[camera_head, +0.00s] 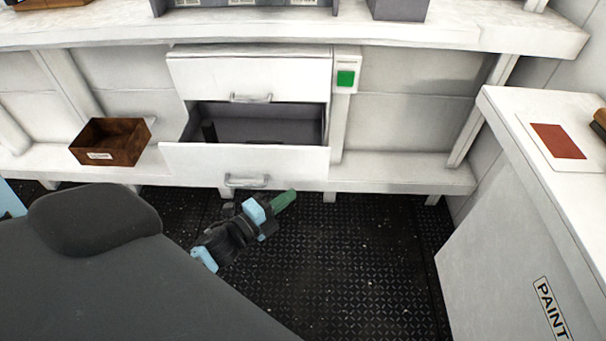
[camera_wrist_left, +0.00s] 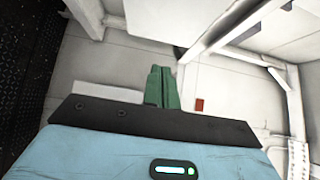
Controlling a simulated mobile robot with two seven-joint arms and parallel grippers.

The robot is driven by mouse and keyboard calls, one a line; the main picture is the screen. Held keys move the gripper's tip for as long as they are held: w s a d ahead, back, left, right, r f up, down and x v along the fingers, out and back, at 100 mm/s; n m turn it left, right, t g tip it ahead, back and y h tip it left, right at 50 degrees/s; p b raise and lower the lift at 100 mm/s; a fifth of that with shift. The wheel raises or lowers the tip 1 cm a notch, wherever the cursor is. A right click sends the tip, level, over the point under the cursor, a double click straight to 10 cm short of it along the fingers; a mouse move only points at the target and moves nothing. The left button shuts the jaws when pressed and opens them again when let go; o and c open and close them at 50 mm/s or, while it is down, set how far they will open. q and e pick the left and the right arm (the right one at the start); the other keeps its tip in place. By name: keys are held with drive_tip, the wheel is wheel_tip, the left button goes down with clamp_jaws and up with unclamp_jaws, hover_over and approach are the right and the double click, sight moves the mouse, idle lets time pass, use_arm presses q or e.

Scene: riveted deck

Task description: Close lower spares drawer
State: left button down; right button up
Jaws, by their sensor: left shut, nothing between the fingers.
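The lower spares drawer (camera_head: 245,165) is pulled out under the white bench in the head view. Its inside shows from above, with a dark item at its left. A metal handle (camera_head: 246,181) sits on its front. The upper drawer (camera_head: 249,77) above it is shut. My left gripper (camera_head: 284,200), with green fingers, is just in front of and below the lower drawer's front, right of the handle. Its fingers are together and empty. The fingers also show in the left wrist view (camera_wrist_left: 162,88). I cannot tell whether they touch the drawer. My right gripper is not in view.
A brown open box (camera_head: 110,141) stands on the low shelf left of the drawers. A green button panel (camera_head: 345,79) is right of the upper drawer. A white PAINT cabinet (camera_head: 520,210) stands at the right. The dark floor (camera_head: 350,250) between is clear.

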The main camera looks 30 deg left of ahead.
sight(314, 167)
use_arm(q)
drive_tip(key=w, duration=0.7)
drive_tip(key=shift+w+a, duration=0.15)
drive_tip(key=shift+w, duration=0.25)
drive_tip(key=shift+w+a, duration=0.25)
drive_tip(key=shift+w, duration=0.1)
drive_tip(key=shift+w+a, duration=0.1)
